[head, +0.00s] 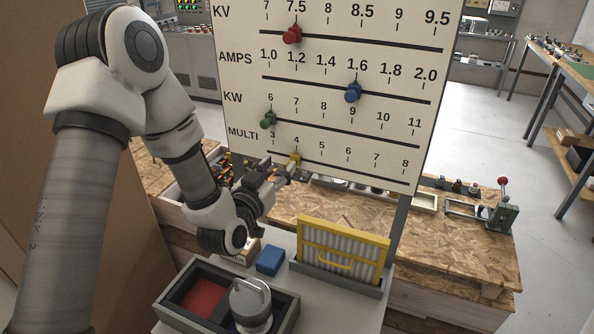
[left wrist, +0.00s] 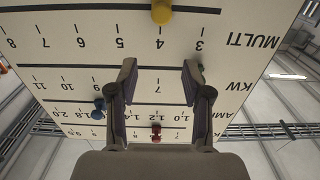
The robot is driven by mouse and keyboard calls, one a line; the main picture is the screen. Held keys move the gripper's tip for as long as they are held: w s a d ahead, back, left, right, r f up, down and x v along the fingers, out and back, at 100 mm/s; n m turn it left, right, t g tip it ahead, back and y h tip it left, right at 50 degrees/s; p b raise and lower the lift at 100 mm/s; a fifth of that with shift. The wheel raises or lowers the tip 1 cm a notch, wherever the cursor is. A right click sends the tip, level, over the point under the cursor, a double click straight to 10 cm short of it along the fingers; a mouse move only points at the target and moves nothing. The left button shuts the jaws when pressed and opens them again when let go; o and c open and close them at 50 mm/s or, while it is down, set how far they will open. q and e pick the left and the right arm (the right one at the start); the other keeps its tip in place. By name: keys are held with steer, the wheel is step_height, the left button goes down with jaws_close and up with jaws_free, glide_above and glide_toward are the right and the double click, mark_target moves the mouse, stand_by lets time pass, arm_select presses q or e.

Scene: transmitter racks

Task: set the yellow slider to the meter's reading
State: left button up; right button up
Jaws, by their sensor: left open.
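The yellow slider (head: 295,158) sits on the lowest track, marked MULTI, close to the 4. In the left wrist view, which shows the board upside down, the yellow slider (left wrist: 161,12) is at the top, in line with the 4. My left gripper (head: 284,172) is just below the yellow slider in the head view, in front of the white scale board (head: 330,122). In the left wrist view its fingers (left wrist: 159,75) are spread with nothing between them, and the slider lies beyond the gap. I cannot make out a meter with a readable value. My right gripper is out of view.
Red (head: 292,34), blue (head: 353,92) and green (head: 268,119) sliders sit on the board's other tracks. Below are a yellow-framed filter (head: 343,250), a blue block (head: 270,261) and a grey tray (head: 213,318) holding a metal canister (head: 251,303). A wooden bench (head: 450,240) stands behind.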

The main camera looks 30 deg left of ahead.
arm_select(q)
steer(key=w+f, duration=0.1)
steer(key=w, duration=0.1)
steer(key=w+f, duration=0.1)
steer(key=w, duration=0.2)
steer(key=w+f, duration=0.2)
steer(key=shift+w+a, duration=0.25)
steer(key=shift+w, duration=0.2)
steer(key=shift+c, duration=1)
steer(key=shift+s, duration=0.2)
jaws_close()
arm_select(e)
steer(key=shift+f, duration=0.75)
